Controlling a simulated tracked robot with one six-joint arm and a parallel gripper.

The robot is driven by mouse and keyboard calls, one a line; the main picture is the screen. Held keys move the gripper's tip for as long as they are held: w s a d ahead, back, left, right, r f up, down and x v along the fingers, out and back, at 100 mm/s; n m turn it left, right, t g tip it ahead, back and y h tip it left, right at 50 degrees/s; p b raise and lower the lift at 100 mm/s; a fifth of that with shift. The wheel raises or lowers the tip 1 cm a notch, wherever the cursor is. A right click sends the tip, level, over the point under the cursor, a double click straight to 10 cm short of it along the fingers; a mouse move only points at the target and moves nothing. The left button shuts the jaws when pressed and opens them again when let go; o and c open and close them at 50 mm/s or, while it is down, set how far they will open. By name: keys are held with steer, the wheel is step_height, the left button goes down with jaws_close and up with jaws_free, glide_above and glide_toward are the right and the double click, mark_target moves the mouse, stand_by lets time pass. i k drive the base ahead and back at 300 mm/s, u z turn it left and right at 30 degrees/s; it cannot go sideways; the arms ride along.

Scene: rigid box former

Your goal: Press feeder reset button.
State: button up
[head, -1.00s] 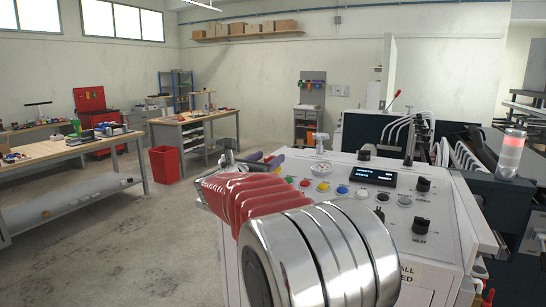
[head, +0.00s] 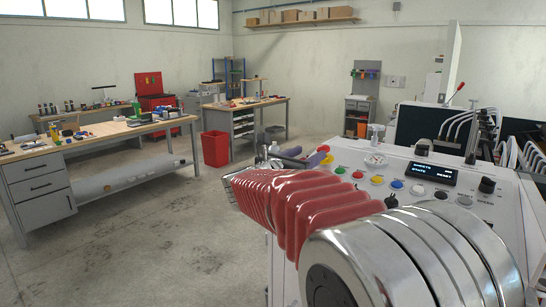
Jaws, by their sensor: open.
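A white control panel (head: 390,168) on the machine carries a row of round buttons: green (head: 340,170), red (head: 357,175), yellow (head: 377,180), blue (head: 397,184) and white (head: 417,189). I cannot read their labels or tell which is the feeder reset button. My gripper (head: 305,155) is open, at the far end of my red ribbed arm, with grey fingers and purplish tips. In the picture it is just left of the green button and appears apart from it. My arm hides the panel's near part.
A lit display (head: 430,173), a black knob (head: 487,185) and a pale round dial (head: 376,160) are also on the panel. A workbench (head: 110,135) stands at left, with a red bin (head: 215,148) beyond it. Open concrete floor (head: 170,240) lies left of the machine.

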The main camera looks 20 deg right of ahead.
mark_target(464, 200)
steer(key=k, duration=1)
